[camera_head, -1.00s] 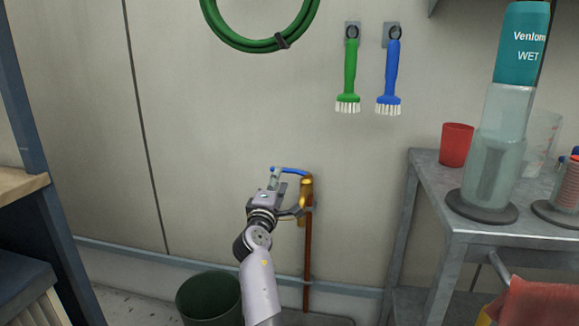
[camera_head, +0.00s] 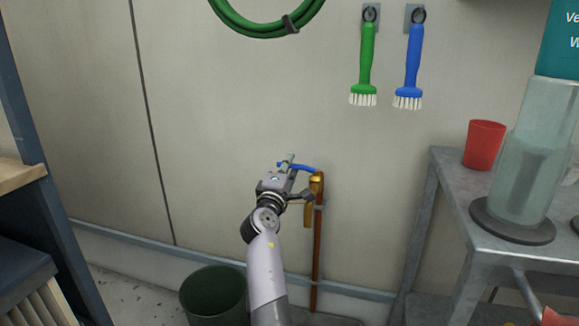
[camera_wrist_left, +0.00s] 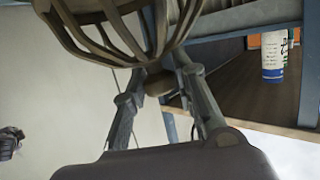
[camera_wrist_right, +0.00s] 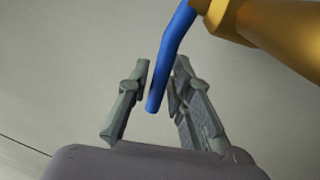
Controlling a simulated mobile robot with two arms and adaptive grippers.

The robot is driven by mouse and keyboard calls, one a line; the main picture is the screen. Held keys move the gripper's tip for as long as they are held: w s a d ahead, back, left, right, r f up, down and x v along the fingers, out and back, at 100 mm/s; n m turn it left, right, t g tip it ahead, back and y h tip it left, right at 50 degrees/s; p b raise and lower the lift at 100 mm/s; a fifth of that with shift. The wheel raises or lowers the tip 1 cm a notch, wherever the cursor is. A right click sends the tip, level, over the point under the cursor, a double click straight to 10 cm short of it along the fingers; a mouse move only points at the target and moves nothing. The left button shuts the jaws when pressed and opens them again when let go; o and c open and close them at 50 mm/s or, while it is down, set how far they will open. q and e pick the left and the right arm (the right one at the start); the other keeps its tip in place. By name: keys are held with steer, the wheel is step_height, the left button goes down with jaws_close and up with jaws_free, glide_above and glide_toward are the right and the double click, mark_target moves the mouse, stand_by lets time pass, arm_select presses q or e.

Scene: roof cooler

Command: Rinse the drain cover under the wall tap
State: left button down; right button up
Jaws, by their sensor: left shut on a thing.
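The drain cover (camera_wrist_left: 115,32) is a brown-grey slotted dome at the top of the left wrist view. My left gripper (camera_wrist_left: 160,82) is shut on its underside stub. The left gripper is outside the head view. The wall tap (camera_head: 315,186) is brass on a copper pipe, with a blue lever that points left. My right gripper (camera_head: 288,167) is at this lever. In the right wrist view, the blue lever (camera_wrist_right: 168,60) hangs between the fingers of the right gripper (camera_wrist_right: 161,65). These fingers are open, with a gap showing on the lever's left side.
A dark green bucket (camera_head: 214,294) stands on the floor below the tap, to its left. A metal table (camera_head: 452,200) on the right bears a red cup (camera_head: 484,145) and a clear dispenser (camera_head: 525,170). Green and blue brushes and a green hose hang on the wall above.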

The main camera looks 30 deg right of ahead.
jaws_close()
stand_by(0.4)
